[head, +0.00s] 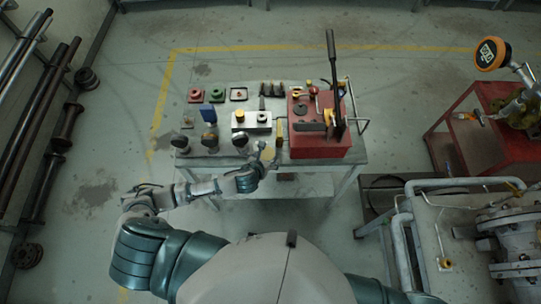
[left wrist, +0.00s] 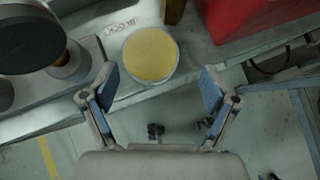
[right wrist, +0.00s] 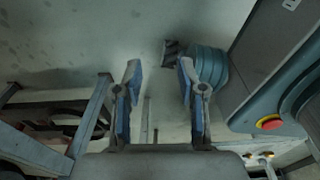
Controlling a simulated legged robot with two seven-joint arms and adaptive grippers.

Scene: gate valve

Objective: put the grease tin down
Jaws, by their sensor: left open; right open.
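A round tin with a flat yellow top, which I take for the grease tin (left wrist: 150,54), stands near the front edge of the grey table in the left wrist view. My left gripper (left wrist: 158,82) is open. Its fingers are spread to either side of the tin's near part, with visible gaps, and do not touch it. My right gripper (right wrist: 160,72) is open and empty over the floor.
The table (head: 190,162) holds a red box (head: 318,140) with a tall black lever, a grey box (head: 258,122), black knobs and several small parts. In the left wrist view, a black knob (left wrist: 28,40) is left of the tin. A red cart (head: 470,150) and pipework (head: 400,235) stand right.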

